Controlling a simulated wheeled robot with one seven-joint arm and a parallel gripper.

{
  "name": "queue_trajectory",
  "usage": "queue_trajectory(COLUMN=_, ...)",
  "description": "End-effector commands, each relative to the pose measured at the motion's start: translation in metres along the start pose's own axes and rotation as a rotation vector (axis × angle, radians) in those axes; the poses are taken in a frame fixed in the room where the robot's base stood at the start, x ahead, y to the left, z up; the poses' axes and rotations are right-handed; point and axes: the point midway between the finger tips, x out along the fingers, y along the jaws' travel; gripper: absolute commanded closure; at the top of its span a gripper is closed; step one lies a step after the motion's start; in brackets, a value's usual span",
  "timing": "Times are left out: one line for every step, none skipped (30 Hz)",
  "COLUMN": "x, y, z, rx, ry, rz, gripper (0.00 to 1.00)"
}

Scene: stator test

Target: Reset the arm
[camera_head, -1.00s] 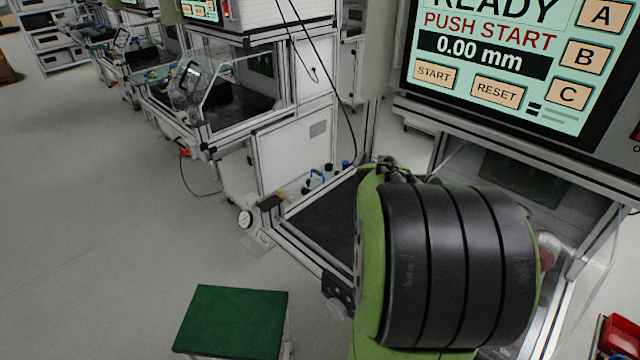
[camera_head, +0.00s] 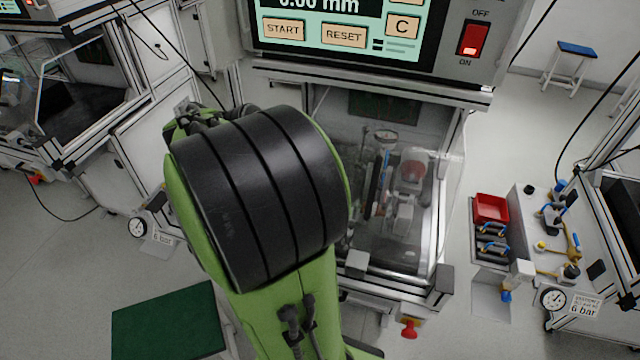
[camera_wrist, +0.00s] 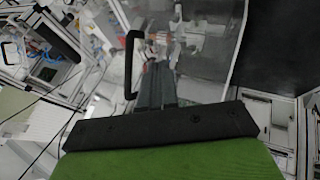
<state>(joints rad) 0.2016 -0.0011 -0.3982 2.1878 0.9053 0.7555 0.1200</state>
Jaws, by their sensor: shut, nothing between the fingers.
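My arm (camera_head: 262,195), green with a black ribbed joint, stands large in the middle of the head view, in front of the test station. It hides part of the station's left side. My gripper does not show in the head view. In the wrist view my gripper (camera_wrist: 156,85) is dark grey, with its fingers together and nothing between them. It points toward the clear enclosure of a station, with no visible contact; the distance is hard to tell.
The test station's screen (camera_head: 345,30) shows START and RESET buttons, with a red lit switch (camera_head: 473,38) beside it. A clear enclosure (camera_head: 400,200) holds a fixture. A red bin (camera_head: 490,209) and fittings stand right. A green-topped stool (camera_head: 168,322) is lower left. Open floor lies left.

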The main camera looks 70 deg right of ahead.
Motion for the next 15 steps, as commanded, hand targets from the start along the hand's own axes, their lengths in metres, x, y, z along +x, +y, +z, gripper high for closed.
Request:
queue_trajectory(x=-0.018, y=0.002, z=-0.003, rx=0.001, ry=0.003, rz=-0.003, gripper=1.00)
queue_trajectory(x=-0.025, y=0.002, z=-0.003, rx=0.001, ry=0.002, rz=-0.004, gripper=1.00)
queue_trajectory(x=-0.032, y=0.002, z=-0.003, rx=0.001, ry=0.002, rz=-0.004, gripper=1.00)
queue_trajectory(x=-0.037, y=0.002, z=-0.003, rx=0.001, ry=0.002, rz=-0.002, gripper=1.00)
queue_trajectory(x=-0.041, y=0.002, z=-0.002, rx=0.001, ry=0.001, rz=-0.002, gripper=1.00)
queue_trajectory(x=-0.045, y=0.002, z=-0.002, rx=0.002, ry=0.002, rz=-0.002, gripper=1.00)
queue_trajectory(x=-0.047, y=0.001, z=-0.002, rx=0.001, ry=0.001, rz=-0.002, gripper=1.00)
queue_trajectory(x=-0.049, y=0.001, z=-0.001, rx=0.001, ry=0.001, rz=-0.002, gripper=1.00)
queue_trajectory(x=-0.050, y=0.001, z=-0.001, rx=0.001, ry=0.000, rz=-0.001, gripper=1.00)
queue_trajectory(x=-0.050, y=0.001, z=-0.001, rx=0.002, ry=-0.001, rz=-0.001, gripper=1.00)
queue_trajectory(x=-0.050, y=0.001, z=-0.001, rx=0.002, ry=-0.001, rz=-0.001, gripper=1.00)
queue_trajectory(x=-0.050, y=0.001, z=0.000, rx=0.002, ry=-0.001, rz=0.000, gripper=1.00)
queue_trajectory(x=-0.050, y=0.001, z=0.000, rx=0.002, ry=-0.001, rz=0.000, gripper=1.00)
queue_trajectory(x=-0.049, y=0.001, z=0.000, rx=0.002, ry=-0.001, rz=0.000, gripper=1.00)
queue_trajectory(x=-0.049, y=0.001, z=0.000, rx=0.002, ry=-0.001, rz=0.000, gripper=1.00)
